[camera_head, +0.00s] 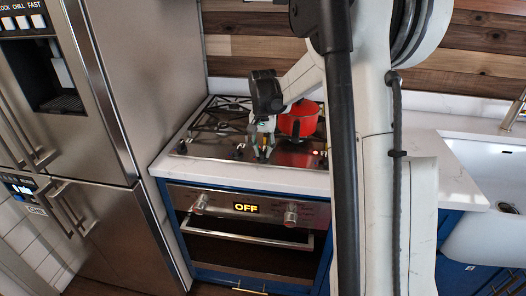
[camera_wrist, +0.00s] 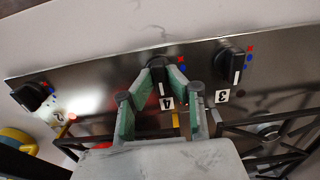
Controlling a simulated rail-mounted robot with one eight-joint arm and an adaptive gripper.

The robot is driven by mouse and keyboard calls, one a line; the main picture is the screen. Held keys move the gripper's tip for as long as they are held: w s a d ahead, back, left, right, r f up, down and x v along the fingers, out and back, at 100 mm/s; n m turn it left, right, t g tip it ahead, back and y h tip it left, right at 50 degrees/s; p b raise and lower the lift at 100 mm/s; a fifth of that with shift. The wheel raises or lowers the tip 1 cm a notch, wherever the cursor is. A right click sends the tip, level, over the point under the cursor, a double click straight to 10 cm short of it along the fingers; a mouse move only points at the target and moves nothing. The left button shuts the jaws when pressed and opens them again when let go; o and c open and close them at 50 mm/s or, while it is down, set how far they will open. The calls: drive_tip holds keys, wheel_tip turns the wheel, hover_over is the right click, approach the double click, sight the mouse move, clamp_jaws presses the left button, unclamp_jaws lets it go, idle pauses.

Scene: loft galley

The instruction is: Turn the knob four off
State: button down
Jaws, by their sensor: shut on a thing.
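Knob four (camera_wrist: 157,70) is a black knob with a white pointer line, on the steel front strip of the cooktop (camera_head: 182,149). The tag "4" (camera_wrist: 167,103) is beside it in the wrist view. Red and blue marks are on the strip to its right. My gripper (camera_wrist: 161,76) is shut on knob four, one green-padded finger on each side. The fingers hide part of the knob. In the head view my gripper (camera_head: 263,152) is at the cooktop's front strip, where the knob is too small to make out.
Knob three (camera_wrist: 230,65) is close on the right in the wrist view; another black knob (camera_wrist: 31,96) is at far left. A red pot (camera_head: 299,118) stands behind my gripper. The oven (camera_head: 250,228) below shows "OFF". A steel fridge (camera_head: 100,228) borders the left.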

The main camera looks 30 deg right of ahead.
sight(262, 152)
drive_tip(key=c, duration=1.7)
unclamp_jaws()
drive_tip(key=shift+r, duration=0.1)
wheel_tip(262, 152, up, 12)
drive_tip(key=shift+f, duration=0.1)
drive_tip(key=s+a+r+n+t, duration=0.4)
drive_tip(key=s+a, duration=0.8)
drive_tip(key=s, duration=0.3)
drive_tip(key=s+a+f+n+t, duration=0.1)
drive_tip(key=s+a+f, duration=0.1)
drive_tip(key=s, duration=0.2)
drive_tip(key=s+a+f+n+t, duration=0.1)
drive_tip(key=s+a, duration=0.1)
drive_tip(key=s, duration=0.2)
drive_tip(key=s+a+f+n+t, duration=0.1)
drive_tip(key=s+a+f+n, duration=0.1)
drive_tip(key=s, duration=0.3)
drive_tip(key=shift+a+f, duration=0.35)
drive_tip(key=shift+a, duration=0.25)
